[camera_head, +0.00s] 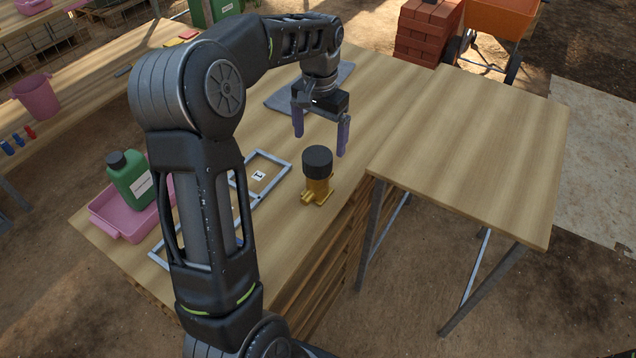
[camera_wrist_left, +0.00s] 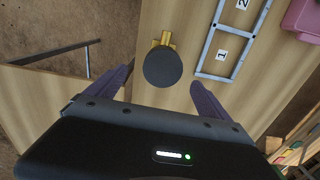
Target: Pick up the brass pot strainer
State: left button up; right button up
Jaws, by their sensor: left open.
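The brass pot strainer (camera_head: 318,188) stands upright on the wooden table, with a black round cap on top and brass stubs at its base. In the left wrist view the strainer (camera_wrist_left: 162,68) is seen from above, its black cap hiding most of the brass. My left gripper (camera_head: 320,143) is open and empty, above and behind the strainer in the head view, with purple fingers pointing down. In the left wrist view its fingers (camera_wrist_left: 160,92) lie to either side, with the cap ahead between them, apart from both. My right gripper is not in view.
A grey frame with numbered cells (camera_head: 262,170) lies left of the strainer. A pink tray (camera_head: 112,220) holds a green bottle (camera_head: 131,180). A grey mat (camera_head: 283,98) lies behind. A lower bare table (camera_head: 470,150) stands right, beyond the table edge near the strainer.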

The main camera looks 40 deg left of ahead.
aim_at(318, 155)
pick_arm(q)
jog(key=shift+f, duration=0.7)
jog(key=shift+s+a+f+p, duration=0.1)
jog(key=shift+f+p, duration=0.2)
jog(key=shift+f, duration=1)
jog(key=shift+s+a+f+p, duration=0.1)
jog(key=shift+f+p, duration=0.15)
jog(key=shift+f, duration=1.05)
jog(key=shift+w, duration=0.1)
grip_shut()
